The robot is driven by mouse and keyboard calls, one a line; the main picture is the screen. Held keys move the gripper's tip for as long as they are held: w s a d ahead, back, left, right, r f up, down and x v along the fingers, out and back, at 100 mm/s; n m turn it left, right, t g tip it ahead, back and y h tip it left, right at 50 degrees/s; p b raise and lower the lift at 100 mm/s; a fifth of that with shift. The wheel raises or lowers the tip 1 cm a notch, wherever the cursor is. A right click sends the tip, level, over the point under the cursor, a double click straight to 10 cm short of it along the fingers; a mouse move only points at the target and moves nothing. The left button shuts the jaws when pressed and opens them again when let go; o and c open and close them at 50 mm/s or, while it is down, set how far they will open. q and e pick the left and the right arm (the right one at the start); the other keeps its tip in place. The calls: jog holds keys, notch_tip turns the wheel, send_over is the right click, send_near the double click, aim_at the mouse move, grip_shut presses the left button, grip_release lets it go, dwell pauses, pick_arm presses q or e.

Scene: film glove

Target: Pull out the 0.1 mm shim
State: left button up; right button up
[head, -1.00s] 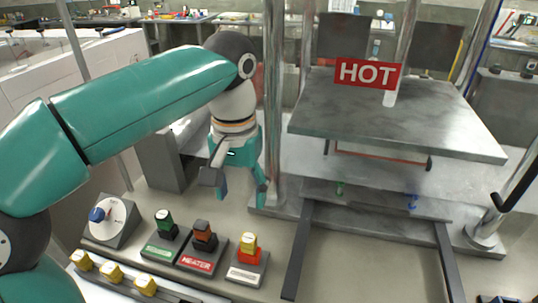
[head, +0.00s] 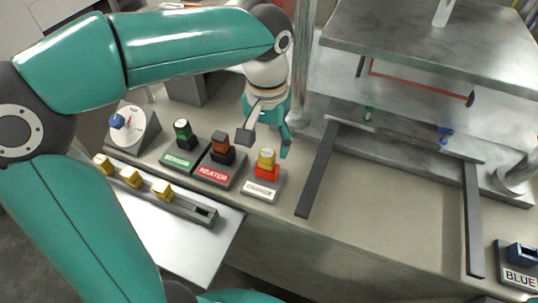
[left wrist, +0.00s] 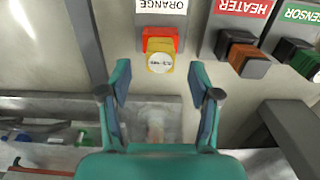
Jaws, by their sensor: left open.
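An orange-red block (head: 266,173) with a yellow round-faced top (head: 266,157) stands in a grey holder with a white label. In the left wrist view the yellow top (left wrist: 160,62) carries small print that I cannot read for certain; the label above it reads ORANGE (left wrist: 163,6). My left gripper (head: 265,142) is open and empty, just behind and above the block. In the left wrist view its fingers (left wrist: 160,78) are spread to either side below the yellow top, apart from it. I cannot pick out a separate thin shim. My right gripper is not in view.
Holders labelled HEATER (head: 214,175) and SENSOR (head: 178,159) stand to the left, near a dial (head: 134,128). Yellow pieces (head: 130,177) sit on a front rail. A metal press with green (head: 368,114) and blue (head: 445,134) tabs is right. The bench between the dark rails is clear.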

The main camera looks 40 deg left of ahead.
aim_at(267, 152)
pick_arm(q)
jog(key=shift+f, duration=1.95)
grip_shut()
jog(key=shift+r+p, duration=0.4)
jog(key=shift+r, duration=0.2)
jog(key=shift+r+p, duration=1.95)
jog(key=shift+r, duration=0.25)
